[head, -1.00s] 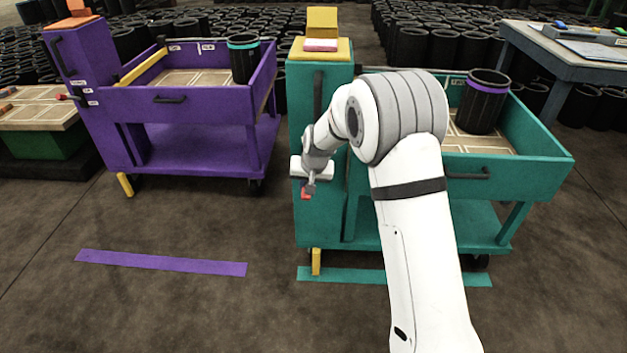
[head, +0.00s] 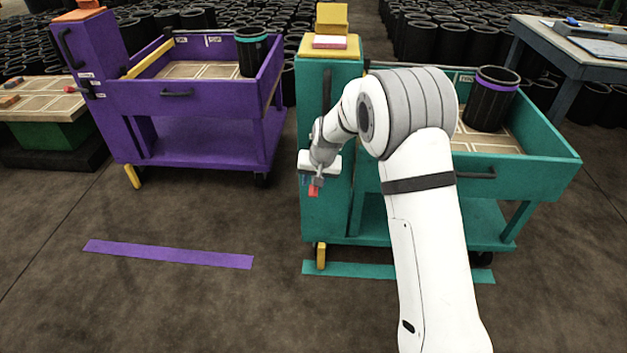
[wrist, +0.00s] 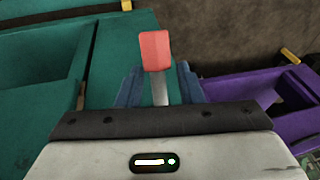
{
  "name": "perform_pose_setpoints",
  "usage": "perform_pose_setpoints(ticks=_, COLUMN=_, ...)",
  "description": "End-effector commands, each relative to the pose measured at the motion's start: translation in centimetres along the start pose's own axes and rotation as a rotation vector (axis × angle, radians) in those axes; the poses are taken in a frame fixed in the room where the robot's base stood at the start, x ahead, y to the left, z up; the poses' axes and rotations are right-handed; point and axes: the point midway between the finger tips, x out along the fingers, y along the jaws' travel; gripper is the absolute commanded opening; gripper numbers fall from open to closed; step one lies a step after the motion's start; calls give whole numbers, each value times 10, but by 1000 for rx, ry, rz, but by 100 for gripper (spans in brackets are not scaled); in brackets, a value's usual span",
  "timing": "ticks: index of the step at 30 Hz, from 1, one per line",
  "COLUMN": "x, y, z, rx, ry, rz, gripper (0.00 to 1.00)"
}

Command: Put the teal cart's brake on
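The teal cart (head: 535,178) stands at right, with a tall box-like post at its left end. A lever with a red knob (head: 314,190) is at the front of this post. In the wrist view the red knob (wrist: 155,50) stands on a grey stem. My gripper (wrist: 160,88) is at the lever, with a blue finger on each side of the stem. I cannot tell whether the fingers touch it. In the head view my gripper (head: 314,181) is in front of the post and partly hides the lever. A yellow foot piece (head: 321,256) is at the post's bottom.
A purple cart (head: 200,145) stands at left, with its own red-knobbed lever (head: 70,90). Teal (head: 345,271) and purple (head: 168,254) strips lie on the floor. The teal cart bears a black sleeve with a purple band (head: 490,103). Floor in front is clear.

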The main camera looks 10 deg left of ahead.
Motion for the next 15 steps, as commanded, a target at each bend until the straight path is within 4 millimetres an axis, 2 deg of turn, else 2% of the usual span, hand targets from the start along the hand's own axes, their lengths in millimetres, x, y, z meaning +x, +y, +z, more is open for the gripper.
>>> perform_pose_setpoints(ticks=5, x=-18, y=0, z=-1, rx=1, ry=1, rz=0, gripper=33)
perform_pose_setpoints(ticks=9, x=-43, y=0, z=-2, rx=1, ry=3, rz=0, gripper=33)
perform_pose_setpoints(ticks=15, x=-71, y=0, z=-1, rx=1, ry=1, rz=0, gripper=33)
